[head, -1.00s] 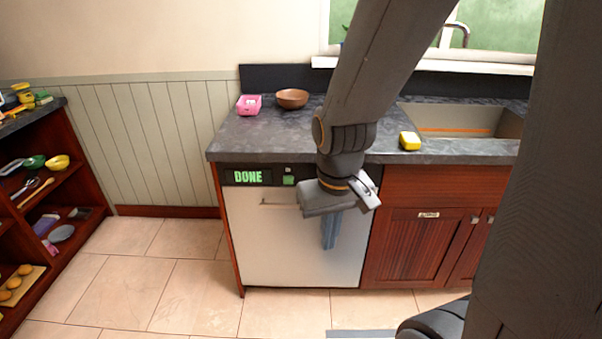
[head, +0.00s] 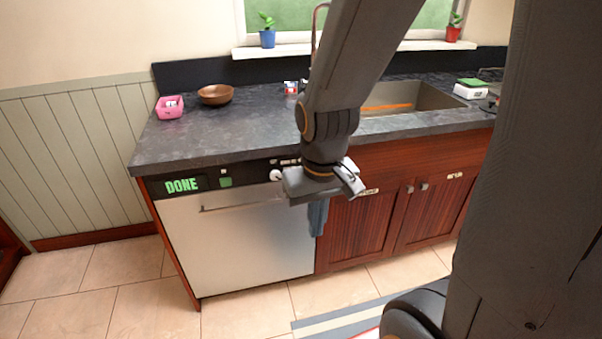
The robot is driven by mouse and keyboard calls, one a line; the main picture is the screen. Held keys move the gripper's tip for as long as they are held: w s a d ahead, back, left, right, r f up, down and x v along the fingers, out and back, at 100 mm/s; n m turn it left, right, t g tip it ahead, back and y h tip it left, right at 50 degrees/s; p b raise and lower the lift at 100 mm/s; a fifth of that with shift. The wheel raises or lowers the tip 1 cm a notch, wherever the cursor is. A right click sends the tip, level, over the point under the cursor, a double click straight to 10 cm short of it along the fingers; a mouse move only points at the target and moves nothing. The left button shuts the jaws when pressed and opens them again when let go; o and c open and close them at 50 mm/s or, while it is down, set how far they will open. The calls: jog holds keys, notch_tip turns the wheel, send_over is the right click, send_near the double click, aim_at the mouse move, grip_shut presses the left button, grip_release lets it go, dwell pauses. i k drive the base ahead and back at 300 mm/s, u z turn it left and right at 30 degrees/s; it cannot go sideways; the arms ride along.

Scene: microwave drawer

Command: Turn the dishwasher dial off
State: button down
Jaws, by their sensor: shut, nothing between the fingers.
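The dishwasher (head: 245,245) has a white front under the dark counter. Its black control strip shows a green DONE display (head: 182,186) at the left and a green square button (head: 225,182). My gripper (head: 317,220) hangs pointing down in front of the dishwasher's right edge, just right of and below the dial. Its fingers are together and empty. I cannot tell whether it touches the dial.
A dark counter (head: 200,141) overhangs the dishwasher, with a pink basket (head: 169,108) and a brown bowl (head: 215,95) on it. Red wooden cabinets (head: 360,225) stand to the right below the sink (head: 410,97). The tiled floor in front is open, with a striped rug (head: 330,318).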

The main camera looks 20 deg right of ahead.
aim_at(276, 174)
jog(key=z, duration=0.5)
jog(key=k, duration=1.05)
jog(key=u, duration=0.35)
jog(key=i, duration=0.65)
jog(key=u, duration=0.5)
